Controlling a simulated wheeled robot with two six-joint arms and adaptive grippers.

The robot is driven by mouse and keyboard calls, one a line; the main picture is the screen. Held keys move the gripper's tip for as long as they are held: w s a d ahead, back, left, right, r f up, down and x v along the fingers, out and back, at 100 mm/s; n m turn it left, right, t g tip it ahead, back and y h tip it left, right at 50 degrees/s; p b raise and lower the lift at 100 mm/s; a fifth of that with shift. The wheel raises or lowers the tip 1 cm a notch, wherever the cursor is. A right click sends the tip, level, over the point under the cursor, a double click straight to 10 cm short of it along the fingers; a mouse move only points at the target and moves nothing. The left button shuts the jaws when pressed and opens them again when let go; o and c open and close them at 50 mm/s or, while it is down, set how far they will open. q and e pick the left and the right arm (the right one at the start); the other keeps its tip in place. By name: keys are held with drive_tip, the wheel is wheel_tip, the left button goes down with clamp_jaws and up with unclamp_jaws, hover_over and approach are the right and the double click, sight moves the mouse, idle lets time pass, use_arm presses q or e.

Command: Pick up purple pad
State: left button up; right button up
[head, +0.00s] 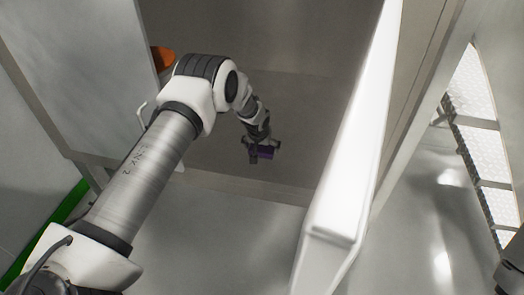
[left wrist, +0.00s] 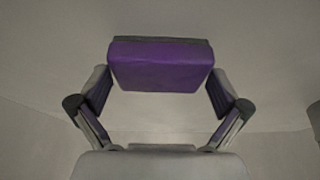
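The purple pad (head: 265,152) is a small block at the end of my left arm in the head view. In the left wrist view the purple pad (left wrist: 160,65) shows its broad purple face, with a dark grey strip along its top. My left gripper (head: 262,148) has a finger on each side of it. In the left wrist view the fingertips of the left gripper (left wrist: 160,88) meet the pad's two sides, and no clear gap shows there. The pad's far side is hidden.
A tall white panel edge (head: 350,160) stands just right of my left arm. A grey panel with a handle (head: 143,112) is on the left, with an orange thing (head: 162,59) behind it. Shelves (head: 480,140) stand at the far right. Open grey floor (head: 215,245) lies in front.

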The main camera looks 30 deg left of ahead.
sight(262, 147)
use_arm(q)
drive_tip(key=c, duration=0.7)
wheel_tip(262, 147, up, 10)
drive_tip(key=shift+p, duration=1.15)
